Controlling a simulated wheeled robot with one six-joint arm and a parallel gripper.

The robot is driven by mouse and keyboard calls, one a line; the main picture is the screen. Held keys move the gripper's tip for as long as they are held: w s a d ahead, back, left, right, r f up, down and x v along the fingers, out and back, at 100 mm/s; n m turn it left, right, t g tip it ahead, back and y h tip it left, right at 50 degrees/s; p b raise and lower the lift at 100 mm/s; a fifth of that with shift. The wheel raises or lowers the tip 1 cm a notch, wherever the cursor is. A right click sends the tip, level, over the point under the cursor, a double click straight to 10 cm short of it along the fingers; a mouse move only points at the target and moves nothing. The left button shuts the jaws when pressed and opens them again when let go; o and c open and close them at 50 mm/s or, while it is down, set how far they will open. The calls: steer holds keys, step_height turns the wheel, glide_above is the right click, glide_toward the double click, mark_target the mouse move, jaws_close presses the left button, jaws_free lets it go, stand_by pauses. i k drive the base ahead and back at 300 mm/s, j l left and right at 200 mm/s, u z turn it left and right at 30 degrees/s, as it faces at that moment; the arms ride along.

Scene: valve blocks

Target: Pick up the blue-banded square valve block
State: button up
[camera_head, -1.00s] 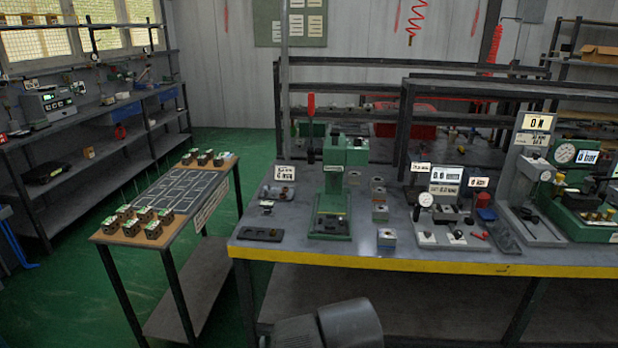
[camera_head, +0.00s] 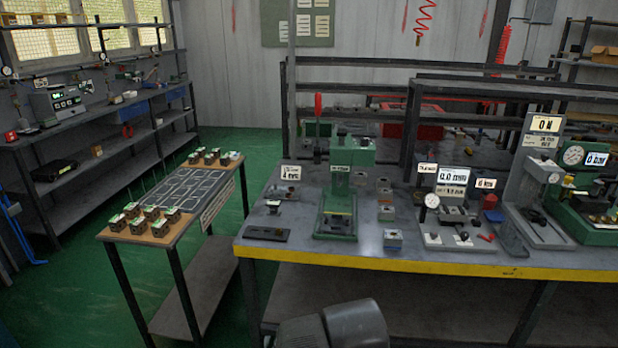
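Several small square valve blocks stand in a rough column on the dark workbench (camera_head: 310,253), right of the green press (camera_head: 337,205). Nothing touches the nearest block. My gripper is not in view; only a grey rounded part of my own arm shows at the bottom centre.
A low side table (camera_head: 160,206) with several brown blocks stands at the left. A dial gauge stand (camera_head: 450,215) is right of the blocks, and a flat black tray (camera_head: 267,233) lies at the bench's left front. Green floor is open at the left.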

mark_target(390, 242)
steer(key=i+l+u, duration=0.4)
steer(key=l, duration=0.25)
steer(key=i+l+u, duration=0.2)
steer(key=l, duration=0.2)
steer(key=i+l+u, duration=0.2)
steer(key=l, duration=0.2)
